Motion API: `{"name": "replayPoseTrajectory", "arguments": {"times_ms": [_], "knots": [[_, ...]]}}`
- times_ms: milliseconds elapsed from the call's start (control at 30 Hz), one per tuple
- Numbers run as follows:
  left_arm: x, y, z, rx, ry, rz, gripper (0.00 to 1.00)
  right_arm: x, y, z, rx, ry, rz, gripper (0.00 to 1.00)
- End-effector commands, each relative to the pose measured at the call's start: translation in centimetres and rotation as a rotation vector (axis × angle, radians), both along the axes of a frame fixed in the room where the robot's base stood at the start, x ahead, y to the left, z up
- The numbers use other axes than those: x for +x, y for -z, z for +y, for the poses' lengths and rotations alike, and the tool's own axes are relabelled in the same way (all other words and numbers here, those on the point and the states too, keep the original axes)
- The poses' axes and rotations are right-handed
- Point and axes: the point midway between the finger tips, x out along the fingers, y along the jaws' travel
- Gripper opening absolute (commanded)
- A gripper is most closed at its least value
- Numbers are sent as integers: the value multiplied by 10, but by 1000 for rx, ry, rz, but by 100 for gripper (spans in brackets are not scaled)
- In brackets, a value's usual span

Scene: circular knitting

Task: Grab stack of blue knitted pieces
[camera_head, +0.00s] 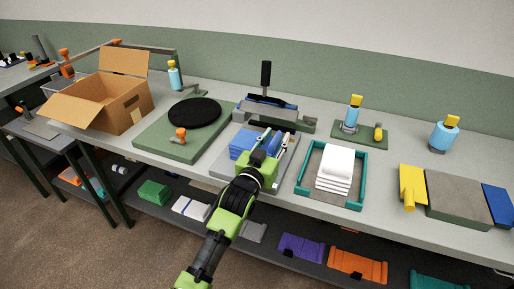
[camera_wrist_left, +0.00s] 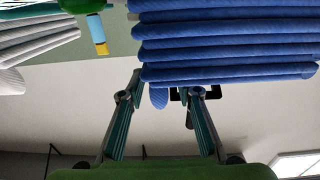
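The stack of blue knitted pieces (camera_head: 241,143) lies folded on a grey tray (camera_head: 221,168) in the middle of the bench. In the left wrist view the blue stack (camera_wrist_left: 225,40) fills the upper right as several ribbed layers, and one narrow blue end hangs between the fingers. My left gripper (camera_head: 275,138) is at the near right side of the stack, partly covering it. It also shows in the left wrist view (camera_wrist_left: 160,86), with its two fingers apart and nothing clamped between them. Whether the fingers touch the stack cannot be told. My right gripper is not in view.
A teal-edged tray (camera_head: 301,172) with white folded pieces (camera_head: 337,168) stands close on the right. A black-handled press (camera_head: 266,80) stands behind the stack. A green board with a black disc (camera_head: 194,112) and a cardboard box (camera_head: 113,100) are to the left.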

Motion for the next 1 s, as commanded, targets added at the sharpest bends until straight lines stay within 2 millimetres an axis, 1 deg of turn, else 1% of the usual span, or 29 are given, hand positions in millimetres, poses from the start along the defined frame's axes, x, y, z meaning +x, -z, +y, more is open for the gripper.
{"name": "replayPoseTrajectory", "arguments": {"times_ms": [67,100,167,200,233,667,767,833,900,1000], "knots": [[0,0,0,0,0,0,31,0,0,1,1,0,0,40],[0,0,0,0,0,0,29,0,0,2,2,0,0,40],[0,0,0,0,0,0,13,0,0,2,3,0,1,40],[0,0,0,0,0,0,3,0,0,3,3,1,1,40],[0,0,0,0,0,0,0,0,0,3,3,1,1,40],[0,-4,0,0,0,-3,0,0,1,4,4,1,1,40],[0,-11,0,0,0,-6,0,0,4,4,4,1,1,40],[0,-20,0,-1,1,-8,0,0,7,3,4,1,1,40],[0,-33,0,-1,1,-10,0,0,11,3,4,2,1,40],[-12,-50,9,0,0,-9,0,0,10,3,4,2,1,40]]}}
